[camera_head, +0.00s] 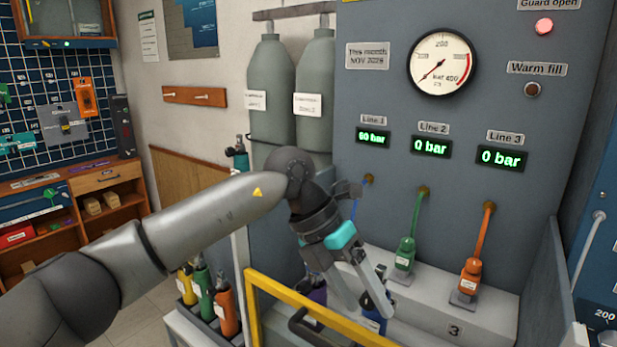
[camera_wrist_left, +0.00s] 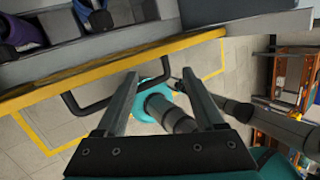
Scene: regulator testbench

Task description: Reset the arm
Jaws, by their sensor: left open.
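My left arm comes in from the left in the head view. Its gripper (camera_head: 368,308) points down in front of the test bench, with its fingers apart and nothing seen between them. In the left wrist view the open fingers (camera_wrist_left: 160,78) reach toward a yellow guard bar (camera_wrist_left: 130,62) with a black handle (camera_wrist_left: 72,104); both also show in the head view as the yellow bar (camera_head: 300,303) and handle (camera_head: 302,328). I cannot tell whether the fingers touch either. A blue regulator (camera_head: 377,312) stands close behind the fingers, partly hidden. My right gripper is not seen.
A green regulator (camera_head: 404,256) and an orange one (camera_head: 469,279) stand on the bench ledge. A purple item (camera_head: 317,292) is partly hidden behind my gripper. Colored bottles (camera_head: 225,310) stand left of the guard.

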